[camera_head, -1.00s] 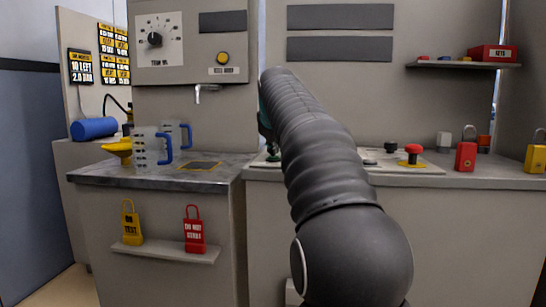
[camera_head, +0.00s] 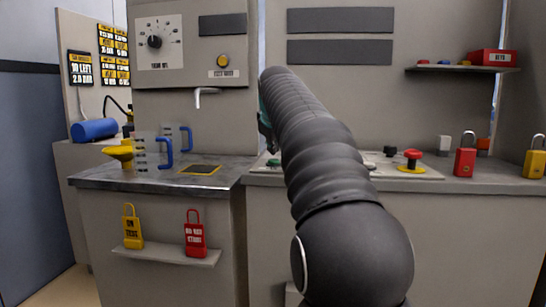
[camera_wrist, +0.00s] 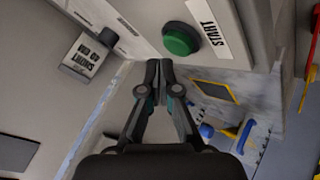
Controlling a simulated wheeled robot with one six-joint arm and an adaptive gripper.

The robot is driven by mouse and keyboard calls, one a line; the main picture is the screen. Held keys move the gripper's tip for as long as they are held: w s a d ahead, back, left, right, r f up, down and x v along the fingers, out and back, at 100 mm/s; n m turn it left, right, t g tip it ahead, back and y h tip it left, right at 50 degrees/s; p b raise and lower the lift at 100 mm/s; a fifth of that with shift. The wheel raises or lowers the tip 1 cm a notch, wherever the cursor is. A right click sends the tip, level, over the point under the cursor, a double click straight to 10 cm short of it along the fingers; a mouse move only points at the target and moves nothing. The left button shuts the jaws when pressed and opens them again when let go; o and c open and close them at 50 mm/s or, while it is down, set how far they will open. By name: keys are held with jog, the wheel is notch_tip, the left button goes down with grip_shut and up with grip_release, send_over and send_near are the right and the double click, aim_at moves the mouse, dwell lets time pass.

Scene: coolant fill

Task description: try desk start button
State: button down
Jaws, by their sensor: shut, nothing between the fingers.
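The green start button (camera_wrist: 181,41) sits on the desk panel in the wrist view, beside a white START label (camera_wrist: 207,33). My gripper (camera_wrist: 153,68) is shut and empty, its fingertips close to the button's lower left in that picture. I cannot tell whether they touch it; a small gap seems to show. In the head view my arm hides most of the gripper and the panel. A bit of the green button (camera_head: 272,162) shows left of the arm.
A red mushroom button (camera_head: 413,155) and a black knob (camera_head: 390,151) stand on the panel right of my arm. Padlocks (camera_head: 465,157) stand further right. A clear jug with a blue handle (camera_head: 166,150) and a yellow funnel (camera_head: 122,153) stand on the left counter.

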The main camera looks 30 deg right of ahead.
aim_at(273, 160)
jog(key=shift+r, duration=0.1)
notch_tip(273, 160, up, 5)
jog(key=p, duration=0.5)
dwell(0.3)
dwell(0.7)
jog(key=s+a+f+m+g+y, duration=0.1)
jog(key=s+a+f, duration=0.45)
jog(key=s, duration=0.35)
jog(key=s+a+f+m+y, duration=0.1)
jog(key=s+a+f, duration=0.45)
jog(key=s, duration=0.25)
jog(key=s+a+f+m+g+y, duration=0.1)
jog(key=s+a+f, duration=0.4)
jog(key=s+f, duration=0.3)
jog(key=s+a+f+m, duration=0.1)
jog(key=s+a+f, duration=0.2)
jog(key=s+f, duration=0.7)
jog(key=shift+s+f+g+y, duration=0.3)
jog(key=shift+s+g, duration=0.1)
jog(key=shift+s, duration=0.7)
